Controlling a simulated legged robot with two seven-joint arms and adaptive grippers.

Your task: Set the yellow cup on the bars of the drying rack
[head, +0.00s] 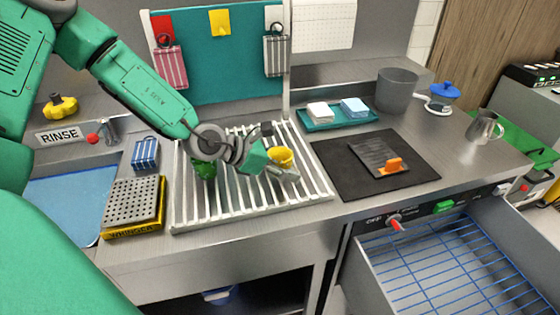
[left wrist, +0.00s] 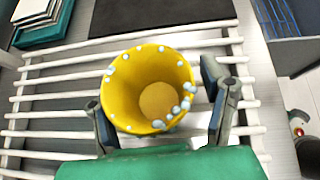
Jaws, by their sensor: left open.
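The yellow cup (head: 282,154) is at the right part of the white drying rack (head: 323,190) in the head view. In the left wrist view the cup (left wrist: 158,88) appears over the bars of the rack (left wrist: 50,97), its open mouth toward the camera and pale drops around its rim. It looks somewhat tilted. My left gripper (head: 268,158) is open, with one finger on each side of the cup; gaps show beside the cup in the left wrist view. The cup's underside is hidden, so its contact with the bars cannot be seen. My right gripper is not in view.
A green object (head: 204,168) sits on the rack's left part. A dark mat (head: 335,183) lies right of the rack, and a teal tray (head: 338,124) with folded cloths stands behind it. An open drawer (head: 440,262) with blue bars is at front right. The sink is left.

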